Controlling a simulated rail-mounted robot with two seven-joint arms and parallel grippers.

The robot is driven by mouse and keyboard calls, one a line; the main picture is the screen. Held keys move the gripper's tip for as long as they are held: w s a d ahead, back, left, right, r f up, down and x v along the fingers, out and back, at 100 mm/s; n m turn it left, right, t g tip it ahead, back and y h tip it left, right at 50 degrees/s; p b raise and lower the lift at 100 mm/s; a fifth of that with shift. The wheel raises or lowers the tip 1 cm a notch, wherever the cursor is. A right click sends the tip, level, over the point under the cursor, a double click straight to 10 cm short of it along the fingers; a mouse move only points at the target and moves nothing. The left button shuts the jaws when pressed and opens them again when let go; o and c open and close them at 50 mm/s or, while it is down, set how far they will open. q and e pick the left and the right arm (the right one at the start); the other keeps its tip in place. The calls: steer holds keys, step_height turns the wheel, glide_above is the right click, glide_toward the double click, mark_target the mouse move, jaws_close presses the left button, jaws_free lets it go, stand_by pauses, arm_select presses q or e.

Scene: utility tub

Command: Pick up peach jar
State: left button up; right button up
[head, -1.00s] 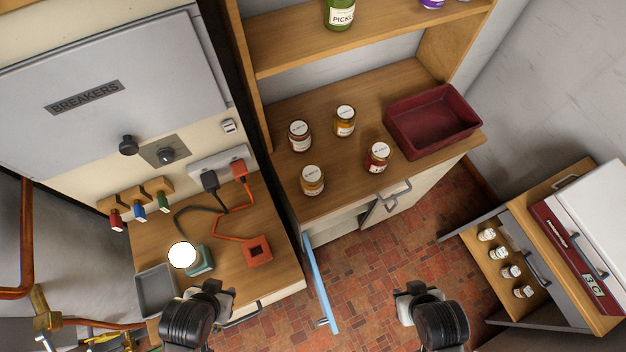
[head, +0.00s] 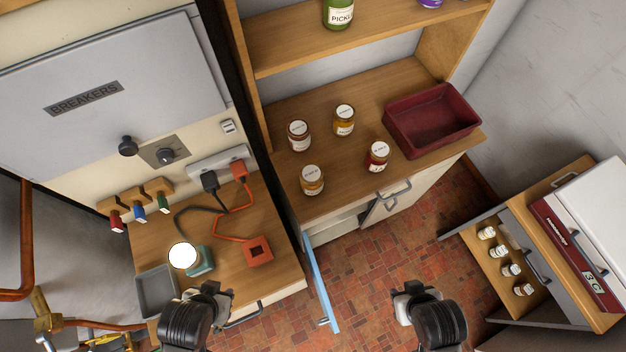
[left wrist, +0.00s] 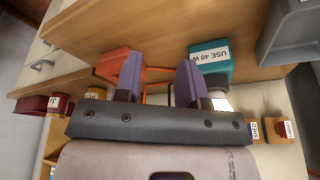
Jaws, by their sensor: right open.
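Several lidded jars stand upright on the wooden counter: a yellow-orange jar (head: 344,121), an amber jar (head: 312,181), a dark red jar (head: 299,136) and a red jar (head: 377,157). Their lid labels are too small to read, so I cannot tell which one is peach. My left gripper (head: 212,290) is at the lower left, in front of the small desk and away from the jars. In the left wrist view its two purple fingers (left wrist: 160,75) are apart with nothing gripped. My right gripper (head: 413,290) is open and empty over the tiled floor, below the jars.
A dark red tub (head: 432,122) sits right of the jars. A shelf (head: 360,38) with a pickle jar (head: 338,13) hangs above. A blue-edged cabinet door (head: 321,285) stands open between my grippers. An open drawer at right holds several small jars. A lamp (head: 183,256) stands on the desk.

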arm_select(q)
steer(key=shift+o, duration=0.4)
steer(key=o, duration=0.4)
steer(key=shift+d, duration=0.2)
steer(key=o, duration=0.6)
steer(key=shift+o, duration=0.5)
steer(key=shift+a, duration=0.15)
